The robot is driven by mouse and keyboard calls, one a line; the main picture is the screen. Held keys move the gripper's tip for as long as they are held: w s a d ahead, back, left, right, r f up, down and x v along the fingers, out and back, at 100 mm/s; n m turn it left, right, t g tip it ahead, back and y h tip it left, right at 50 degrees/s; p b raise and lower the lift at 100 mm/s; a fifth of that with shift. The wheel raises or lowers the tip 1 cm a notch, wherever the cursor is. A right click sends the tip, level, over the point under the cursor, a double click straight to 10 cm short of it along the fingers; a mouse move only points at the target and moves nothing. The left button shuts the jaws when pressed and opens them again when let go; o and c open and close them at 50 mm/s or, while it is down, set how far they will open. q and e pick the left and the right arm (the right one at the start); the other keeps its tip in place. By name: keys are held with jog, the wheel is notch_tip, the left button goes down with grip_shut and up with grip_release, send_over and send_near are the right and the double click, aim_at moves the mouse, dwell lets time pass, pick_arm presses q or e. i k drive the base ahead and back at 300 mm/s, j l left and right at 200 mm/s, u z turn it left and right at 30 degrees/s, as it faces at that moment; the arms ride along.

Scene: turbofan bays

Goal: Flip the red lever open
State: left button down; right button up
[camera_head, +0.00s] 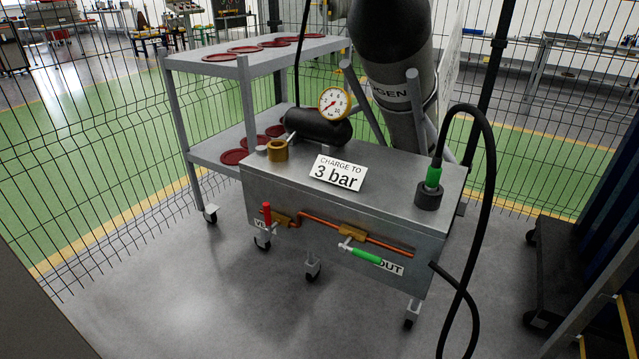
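The red lever (267,214) stands upright on a brass valve (282,219) at the left end of a copper pipe (325,226), on the front face of the grey metal cart (330,203). A label, partly hidden behind the lever, sits on the face below it. A green lever (366,255) on a second brass valve (352,232) slants down to the right, over a label reading OUT (389,266). Neither of my grippers shows in this view.
A pressure gauge (334,103), a black cylinder (318,127) and a sign reading "CHARGE TO 3 bar" (338,173) are on the cart top. A black hose (489,190) loops down its right side. The floor in front (220,300) is clear.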

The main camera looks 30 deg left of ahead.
aim_at(266, 206)
jog(key=u, duration=1.7)
jog(key=i+l, duration=0.05)
